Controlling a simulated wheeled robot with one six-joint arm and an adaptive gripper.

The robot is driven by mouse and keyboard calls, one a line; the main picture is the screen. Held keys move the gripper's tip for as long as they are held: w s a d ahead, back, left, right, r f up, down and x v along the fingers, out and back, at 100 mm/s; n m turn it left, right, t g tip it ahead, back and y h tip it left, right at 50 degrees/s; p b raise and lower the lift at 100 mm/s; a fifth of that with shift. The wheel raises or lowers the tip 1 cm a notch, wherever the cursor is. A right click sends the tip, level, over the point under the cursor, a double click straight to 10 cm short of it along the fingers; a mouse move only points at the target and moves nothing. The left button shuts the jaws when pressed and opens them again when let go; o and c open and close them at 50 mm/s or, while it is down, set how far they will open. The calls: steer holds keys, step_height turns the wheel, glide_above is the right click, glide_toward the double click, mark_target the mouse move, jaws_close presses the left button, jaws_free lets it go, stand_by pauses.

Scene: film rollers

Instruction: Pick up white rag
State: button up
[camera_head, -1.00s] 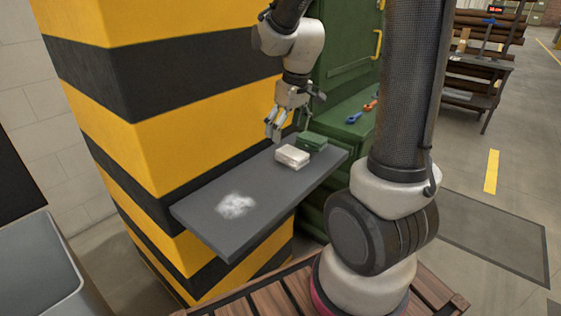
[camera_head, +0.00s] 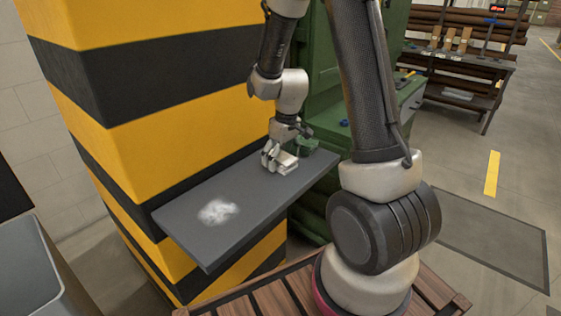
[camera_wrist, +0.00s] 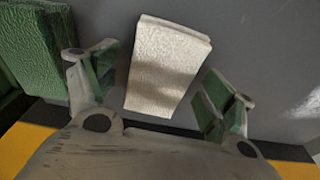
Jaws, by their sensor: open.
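The white rag (camera_wrist: 165,68) is a folded, textured block lying on the dark grey shelf (camera_head: 195,240). In the head view the white rag (camera_head: 287,163) is partly hidden by my gripper (camera_head: 272,160). In the wrist view my gripper (camera_wrist: 158,95) is open, with one finger on each side of the rag. There is a visible gap between each finger and the rag. A folded green rag (camera_wrist: 30,50) lies left of the left finger; it also shows behind my gripper in the head view (camera_head: 308,147).
A white powdery patch (camera_head: 217,211) is on the near left part of the shelf. A yellow and black striped pillar (camera_head: 110,80) rises behind the shelf. A green cabinet (camera_head: 335,90) stands behind the shelf's right end. A grey bin (camera_head: 35,265) is at lower left.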

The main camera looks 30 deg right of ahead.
mark_target(280, 156)
steer(key=c, duration=1)
steer(key=shift+r, duration=0.15)
steer(key=shift+c, duration=0.2)
step_height(280, 156, up, 10)
steer(key=shift+f, duration=0.1)
